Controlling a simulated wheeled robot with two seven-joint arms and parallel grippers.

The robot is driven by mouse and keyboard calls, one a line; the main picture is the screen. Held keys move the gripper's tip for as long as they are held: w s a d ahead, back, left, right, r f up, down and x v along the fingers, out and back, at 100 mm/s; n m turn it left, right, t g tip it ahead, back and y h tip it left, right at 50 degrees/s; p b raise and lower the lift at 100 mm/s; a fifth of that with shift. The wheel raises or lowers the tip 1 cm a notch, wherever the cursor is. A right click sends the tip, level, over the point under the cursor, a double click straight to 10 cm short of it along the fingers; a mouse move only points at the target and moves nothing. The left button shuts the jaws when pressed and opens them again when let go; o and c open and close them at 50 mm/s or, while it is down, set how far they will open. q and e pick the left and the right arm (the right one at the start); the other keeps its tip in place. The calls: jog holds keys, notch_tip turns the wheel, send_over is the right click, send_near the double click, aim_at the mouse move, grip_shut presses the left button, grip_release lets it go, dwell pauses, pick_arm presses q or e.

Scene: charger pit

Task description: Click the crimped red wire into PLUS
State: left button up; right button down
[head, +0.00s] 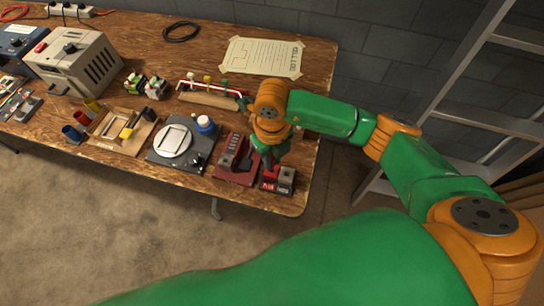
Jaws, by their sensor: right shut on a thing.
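The terminal block (285,182) stands near the table's front right corner. Its front carries the labels PLUS on the left and one hard to read on the right; the left part is red, the right part grey. My right gripper (268,163) points down just above and behind the PLUS side, its fingers dark and small in the picture. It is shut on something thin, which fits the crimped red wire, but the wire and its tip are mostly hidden. I cannot tell whether the tip touches the PLUS opening. My left gripper is not in view.
A dark red press-like tool (233,152) stands close left of the block. Further left are a dark plate with a white disc (173,140) and a wooden tray (105,142). A rack (208,99) and a paper sheet (262,57) lie behind. A ladder (455,80) stands right.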

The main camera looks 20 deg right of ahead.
jog(key=shift+f+b, duration=1.6)
jog(key=shift+b, duration=0.05)
dwell(1.4)
dwell(0.7)
jog(key=c, duration=0.7)
grip_release()
jog(key=shift+c, duration=0.2)
jog(key=shift+r+p, duration=2.7)
jog(key=shift+r, duration=0.9)
jog(key=shift+f, duration=0.1)
jog(key=shift+s, duration=0.1)
